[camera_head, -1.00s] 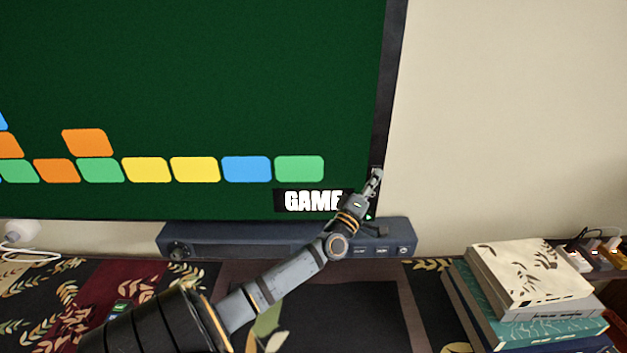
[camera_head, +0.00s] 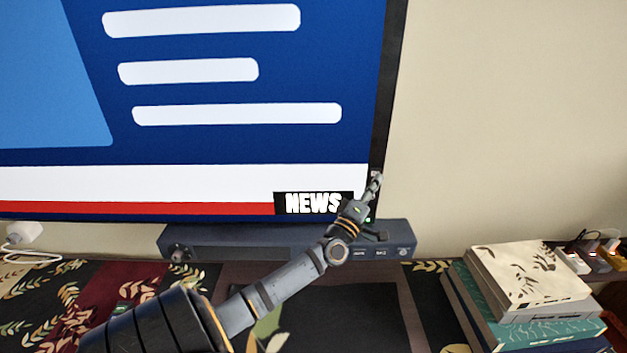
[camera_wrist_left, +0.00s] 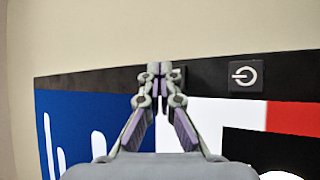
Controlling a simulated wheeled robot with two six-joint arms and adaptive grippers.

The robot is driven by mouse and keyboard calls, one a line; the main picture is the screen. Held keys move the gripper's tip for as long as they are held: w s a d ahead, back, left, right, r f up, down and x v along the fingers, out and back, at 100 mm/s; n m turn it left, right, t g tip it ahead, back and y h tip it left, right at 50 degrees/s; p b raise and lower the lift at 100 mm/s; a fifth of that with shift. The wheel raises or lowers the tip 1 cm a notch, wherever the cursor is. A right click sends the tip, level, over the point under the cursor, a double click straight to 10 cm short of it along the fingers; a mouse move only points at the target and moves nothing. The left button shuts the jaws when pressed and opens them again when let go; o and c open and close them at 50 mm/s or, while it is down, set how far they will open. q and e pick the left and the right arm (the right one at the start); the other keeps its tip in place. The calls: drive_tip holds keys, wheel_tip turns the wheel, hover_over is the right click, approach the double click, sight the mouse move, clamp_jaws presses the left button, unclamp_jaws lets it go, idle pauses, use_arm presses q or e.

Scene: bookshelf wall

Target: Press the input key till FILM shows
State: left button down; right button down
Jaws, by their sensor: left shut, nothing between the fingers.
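The TV screen (camera_head: 220,70) shows a blue, white and red picture with the label NEWS (camera_head: 313,203) at its lower right. My left gripper (camera_head: 375,180) is shut and empty, with its tips at the right bezel (camera_head: 390,90) near the lower corner. In the left wrist view the closed fingertips (camera_wrist_left: 160,70) lie over the black bezel (camera_wrist_left: 100,82). A key with a power symbol (camera_wrist_left: 244,76) sits to their right. The input key is not clearly visible; the fingers cover part of the bezel. I cannot tell whether the tips touch it. My right gripper is not in view.
A dark box with a knob and buttons (camera_head: 230,246) stands under the TV. A stack of books (camera_head: 530,275) lies at the right, with plugs (camera_head: 590,250) behind it. The wall right of the TV is bare.

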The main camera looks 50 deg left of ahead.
use_arm(q)
drive_tip(key=s+d+p, duration=0.2)
drive_tip(key=s+d, duration=0.2)
drive_tip(key=shift+d, duration=0.3)
idle(0.3)
idle(2.2)
